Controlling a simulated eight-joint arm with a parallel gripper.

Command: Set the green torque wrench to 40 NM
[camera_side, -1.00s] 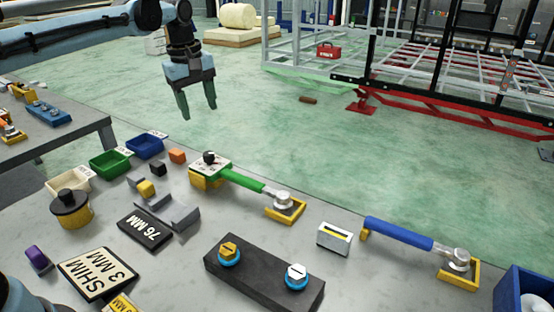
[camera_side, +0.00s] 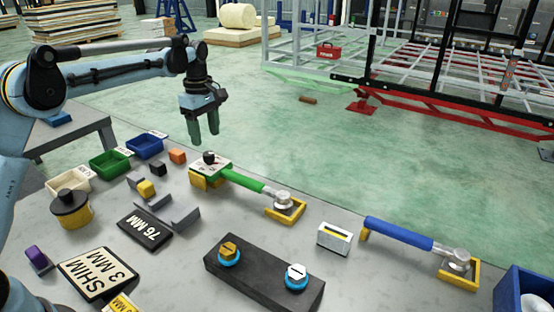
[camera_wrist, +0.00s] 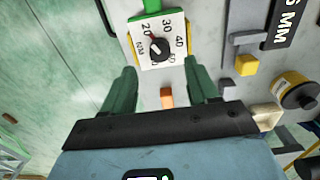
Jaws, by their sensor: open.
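The green torque wrench (camera_side: 243,180) lies on the grey table in yellow holders. At its left end is a white dial plate (camera_side: 213,166) with a black knob (camera_side: 209,157). In the wrist view the dial plate (camera_wrist: 174,29) shows 20, 30, 40 and further numbers around the black knob (camera_wrist: 160,47). A red mark at the knob points near 20, but its exact reading is too small to tell. My gripper (camera_side: 204,140) is open and empty, its green fingers pointing down above and behind the dial. In the wrist view its fingertips (camera_wrist: 161,72) straddle the area just below the dial.
A blue wrench (camera_side: 398,233) lies to the right in yellow holders. A dark block with two bolts (camera_side: 264,278) stands in front. Small bins (camera_side: 110,163) and an orange cube (camera_side: 178,156) are left of the dial. Open floor lies behind the table.

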